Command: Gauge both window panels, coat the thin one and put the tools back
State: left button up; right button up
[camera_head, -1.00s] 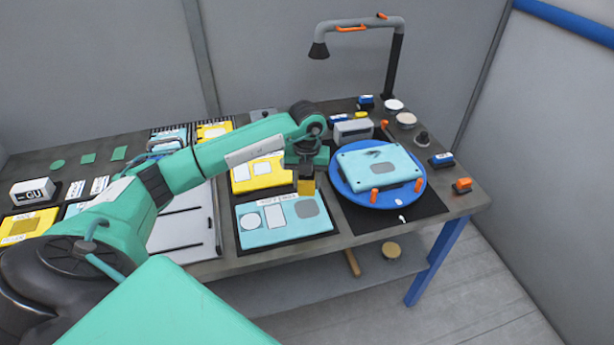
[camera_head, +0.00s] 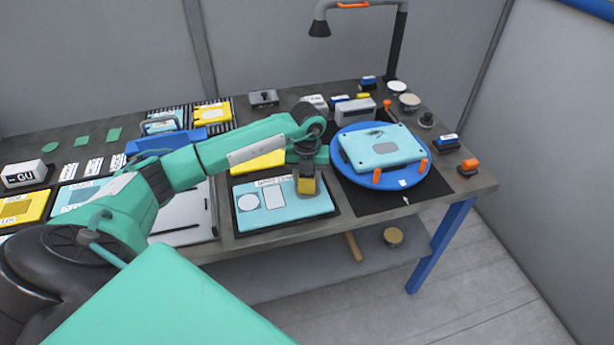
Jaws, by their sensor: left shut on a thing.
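My left gripper (camera_head: 306,165) is shut on a small yellow and dark block (camera_head: 306,185). It holds the block upright over the right part of a light-blue board (camera_head: 270,213) with outlined shapes, at its grey rounded patch. I cannot tell whether the block touches the board. A light-blue panel (camera_head: 382,153) with a dark smudge lies on the blue round turntable (camera_head: 350,178), between orange pegs (camera_head: 376,177). A yellow panel or board (camera_head: 258,163) lies behind the light-blue board, partly hidden by my arm. My right gripper is not in view.
A lamp (camera_head: 319,28) on a bent post stands behind the turntable. Small pots (camera_head: 410,101), blue-based blocks (camera_head: 447,141) and an orange-topped block (camera_head: 468,166) line the right side. A grey box (camera_head: 355,109) stands behind the turntable. A lower shelf (camera_head: 340,262) holds a round tin (camera_head: 393,236).

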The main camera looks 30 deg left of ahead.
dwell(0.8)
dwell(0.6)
pick_arm(q)
jog(key=shift+f+b, duration=0.15)
jog(key=shift+b, duration=0.15)
jog(key=o, duration=1.2)
jog(key=shift+r+p, duration=0.7)
jog(key=shift+r, duration=0.4)
jog(key=shift+r+p, duration=1.1)
jog(key=shift+r, duration=0.85)
